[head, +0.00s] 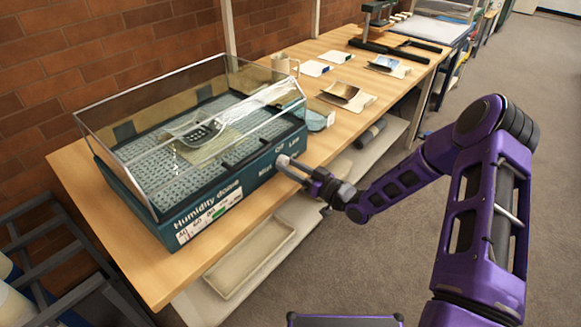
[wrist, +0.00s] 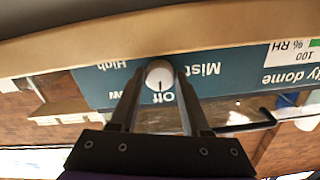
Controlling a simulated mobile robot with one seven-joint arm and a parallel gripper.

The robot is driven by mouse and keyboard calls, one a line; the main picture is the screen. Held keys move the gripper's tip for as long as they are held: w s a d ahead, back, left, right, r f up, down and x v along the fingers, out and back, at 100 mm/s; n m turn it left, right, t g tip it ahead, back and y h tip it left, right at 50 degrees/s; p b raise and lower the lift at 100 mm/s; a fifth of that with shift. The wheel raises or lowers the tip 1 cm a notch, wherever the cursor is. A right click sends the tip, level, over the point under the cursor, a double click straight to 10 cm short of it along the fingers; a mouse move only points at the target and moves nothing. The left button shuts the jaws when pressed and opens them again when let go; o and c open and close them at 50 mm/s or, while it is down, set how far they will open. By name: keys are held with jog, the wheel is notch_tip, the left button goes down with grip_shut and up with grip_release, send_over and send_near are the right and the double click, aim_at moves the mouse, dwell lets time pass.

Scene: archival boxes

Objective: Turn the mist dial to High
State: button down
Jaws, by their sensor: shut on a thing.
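The mist dial (wrist: 159,72) is a small pale round knob on the teal front panel of the humidity dome (head: 215,190). In the wrist view, which is upside down, its dark mark points to the word Off. Mist, High and a partly hidden Low are printed around it. My gripper (wrist: 160,82) is shut on the dial, with one finger on each side. In the head view the dial (head: 282,160) shows at the right end of the panel, with my gripper (head: 288,166) reaching it from the right.
A shallow tray (head: 250,258) lies on the shelf below. Open floor (head: 360,270) is at right.

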jog(key=m, duration=0.5)
jog(key=shift+s+m, duration=0.1)
jog(key=shift+m, duration=0.3)
jog(key=m, duration=1.1)
jog(key=shift+r+m, duration=0.1)
jog(key=shift+m, duration=0.3)
jog(key=m, duration=0.5)
jog(key=shift+p, duration=0.3)
jog(key=shift+a+m, duration=0.1)
jog(key=shift+m, duration=0.2)
jog(key=shift+c, duration=1.8)
grip_release()
jog(key=shift+r, duration=0.1)
jog(key=v, duration=1.7)
jog(key=shift+p, duration=0.4)
